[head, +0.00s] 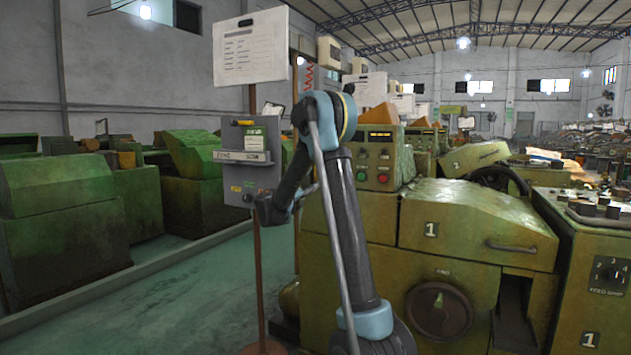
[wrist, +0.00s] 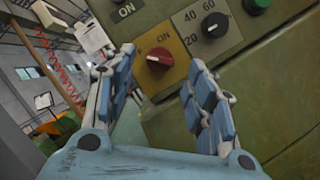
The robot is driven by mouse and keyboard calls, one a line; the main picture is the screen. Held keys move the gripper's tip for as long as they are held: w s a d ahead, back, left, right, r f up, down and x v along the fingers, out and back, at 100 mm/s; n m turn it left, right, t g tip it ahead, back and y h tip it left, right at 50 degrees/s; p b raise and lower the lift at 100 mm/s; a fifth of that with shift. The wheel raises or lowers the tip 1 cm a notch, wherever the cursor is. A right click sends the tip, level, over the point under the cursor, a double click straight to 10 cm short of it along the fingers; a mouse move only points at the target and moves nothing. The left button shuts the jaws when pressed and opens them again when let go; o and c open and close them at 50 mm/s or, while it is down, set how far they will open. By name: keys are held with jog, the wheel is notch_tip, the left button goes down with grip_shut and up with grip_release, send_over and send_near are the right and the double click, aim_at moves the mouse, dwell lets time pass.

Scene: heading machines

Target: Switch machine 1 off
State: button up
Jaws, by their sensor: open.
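Machine 1 (head: 475,215) is a worn green machine at the right of the head view, with a "1" plate on its cover. Its upright control box (head: 376,160) has a red and a green button. In the wrist view, a red rotary knob (wrist: 159,61) sits on a yellow plate with lettering that seems to read "ON". A pale mark on the knob points left. My gripper (wrist: 161,57) is open, its blue-padded fingers on either side of the knob in the picture. Contact cannot be told. In the head view my arm bends down at the left; the fingertips are not clear.
A black dial (wrist: 214,24) marked 20, 40, 60 and a green button (wrist: 257,4) lie right of the red knob. A sign stand (head: 252,150) with a grey box stands left of my arm. Green floor (head: 190,300) is open at the lower left.

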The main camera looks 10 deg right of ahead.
jog(key=v, duration=0.7)
jog(key=shift+s+a, duration=0.2)
jog(key=shift+a, duration=0.1)
jog(key=shift+f, duration=0.1)
jog(key=s+d+f+m+g+y, duration=0.25)
jog(key=s+d+m+g, duration=0.2)
jog(key=s+d, duration=0.65)
jog(key=s+d+f+m+g+y, duration=0.2)
jog(key=s+d+f, duration=0.15)
jog(key=s, duration=0.25)
jog(key=s+d+f+m+g+y, duration=0.2)
jog(key=s+d+f, duration=0.15)
jog(key=s, duration=0.35)
jog(key=s+a+f+m+y, duration=0.2)
jog(key=s+f, duration=0.3)
jog(key=s, duration=0.3)
jog(key=s+a+f+m+g+y, duration=0.1)
jog(key=s+a+f+m+y, duration=0.2)
jog(key=s, duration=0.6)
jog(key=s+a+f+m+g+y, duration=0.1)
jog(key=s+a+f+y, duration=0.3)
jog(key=s+f, duration=0.4)
jog(key=shift+s+f+m+y, duration=0.15)
jog(key=shift+s+m+y, duration=0.5)
jog(key=shift+m, duration=0.2)
